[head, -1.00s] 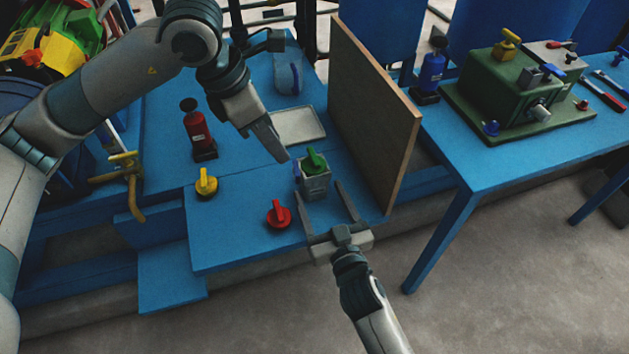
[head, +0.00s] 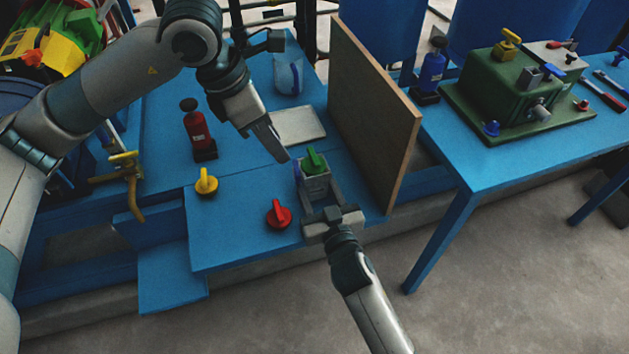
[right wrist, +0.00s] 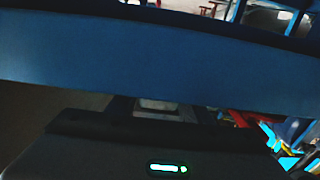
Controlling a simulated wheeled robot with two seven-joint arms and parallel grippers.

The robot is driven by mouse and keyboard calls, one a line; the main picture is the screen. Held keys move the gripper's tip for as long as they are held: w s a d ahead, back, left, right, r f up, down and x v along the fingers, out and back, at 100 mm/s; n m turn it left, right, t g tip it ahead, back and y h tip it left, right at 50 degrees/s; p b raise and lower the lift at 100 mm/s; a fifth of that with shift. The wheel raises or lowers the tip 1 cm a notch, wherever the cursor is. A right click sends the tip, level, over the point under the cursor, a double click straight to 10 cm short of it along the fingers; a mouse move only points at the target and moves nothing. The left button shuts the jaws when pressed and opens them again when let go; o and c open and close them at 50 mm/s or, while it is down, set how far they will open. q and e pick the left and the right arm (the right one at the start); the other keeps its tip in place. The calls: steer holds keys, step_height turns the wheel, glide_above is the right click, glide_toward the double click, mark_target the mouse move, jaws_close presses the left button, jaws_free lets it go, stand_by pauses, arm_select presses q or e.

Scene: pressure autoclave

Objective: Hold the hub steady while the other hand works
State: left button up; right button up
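The hub (head: 316,187) is a small grey block with a green handle (head: 314,161) on top, standing upright on the blue bench. My right gripper (head: 318,192) comes from the front, with its fingers along the two sides of the hub, and looks shut on it. The finger contact is small in the picture. In the right wrist view a bit of grey block (right wrist: 160,106) shows past the dark gripper body. My left gripper (head: 283,152) hangs just left of and above the green handle, pointing down to the right. Its fingers overlap, so their gap is hidden.
A brown upright panel (head: 375,110) stands close to the right of the hub. Red (head: 278,214) and yellow (head: 206,182) knobs stand to the left. A pale tray (head: 298,126) lies behind. A second blue table (head: 490,165) holds a green housing (head: 515,85).

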arm_select(q)
steer(key=shift+d, duration=0.1)
jaws_close()
steer(key=s+d+r+m+y, duration=0.1)
steer(key=d+r+m+y, duration=0.1)
steer(key=d+m, duration=0.3)
steer(key=s+d+r+m+t+y, duration=0.1)
steer(key=s+d+r+m+y, duration=0.1)
steer(key=d+m+y, duration=0.2)
steer(key=s+d+r+m+t+y, duration=0.1)
steer(key=d+m+y, duration=0.3)
steer(key=d+m, duration=0.4)
steer(key=s+r+m, duration=0.1)
steer(key=m, duration=0.1)
steer(key=shift+d+r+m, duration=0.2)
steer(key=shift+r+m, duration=0.2)
